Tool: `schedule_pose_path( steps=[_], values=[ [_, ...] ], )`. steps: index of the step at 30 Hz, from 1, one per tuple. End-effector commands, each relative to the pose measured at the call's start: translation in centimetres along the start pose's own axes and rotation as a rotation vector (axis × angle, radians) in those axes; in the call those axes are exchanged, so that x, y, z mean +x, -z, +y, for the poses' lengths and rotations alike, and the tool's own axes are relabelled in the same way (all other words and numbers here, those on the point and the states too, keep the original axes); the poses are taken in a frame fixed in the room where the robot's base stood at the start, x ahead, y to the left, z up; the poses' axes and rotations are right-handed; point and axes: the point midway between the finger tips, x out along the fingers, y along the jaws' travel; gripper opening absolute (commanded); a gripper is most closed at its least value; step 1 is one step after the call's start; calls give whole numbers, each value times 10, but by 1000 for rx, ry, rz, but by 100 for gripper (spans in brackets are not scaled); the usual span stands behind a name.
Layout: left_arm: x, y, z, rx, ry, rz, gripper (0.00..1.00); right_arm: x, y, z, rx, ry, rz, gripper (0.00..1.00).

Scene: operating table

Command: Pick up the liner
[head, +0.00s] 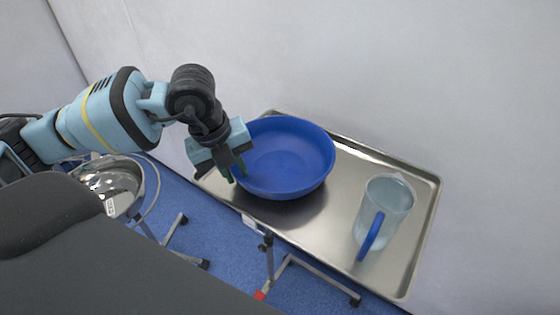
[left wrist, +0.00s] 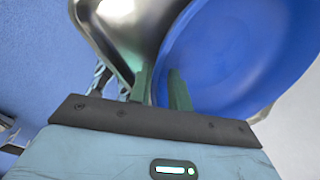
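The liner looks to be the wide blue bowl (head: 290,155), which sits upright on the left part of a metal tray (head: 330,222). It fills the upper right of the left wrist view (left wrist: 240,50). My left gripper (head: 235,171) is at the bowl's left rim, pointing down. In the left wrist view its two green fingers (left wrist: 160,88) stand apart, one over the outside of the bowl and one over the inside, with the rim appearing between them. I cannot tell whether either finger touches it. My right gripper is not in view.
A clear jug (head: 388,200) with a blue handle stands on the tray's right side. The wall is close behind the tray. A shiny metal basin (head: 110,183) is at the left, below my left arm. A dark padded surface (head: 110,260) fills the lower left.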

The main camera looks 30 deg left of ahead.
Motion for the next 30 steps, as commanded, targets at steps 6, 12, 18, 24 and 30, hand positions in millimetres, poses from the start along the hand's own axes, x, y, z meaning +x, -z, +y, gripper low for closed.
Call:
schedule_pose_path(
  steps=[6, 12, 18, 24, 30],
  values=[
    [0, 0, 0, 0, 0, 0, 0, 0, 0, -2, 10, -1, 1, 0],
    [0, 0, 0, 0, 1, 0, 0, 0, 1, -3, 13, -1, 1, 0],
    [-2, 0, -1, 0, 1, 0, 0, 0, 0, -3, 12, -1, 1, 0],
    [-15, 0, -4, 1, 3, 0, 0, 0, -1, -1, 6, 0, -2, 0],
    [-36, 1, -3, 0, 0, 0, 0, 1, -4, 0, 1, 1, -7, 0]
  ],
)
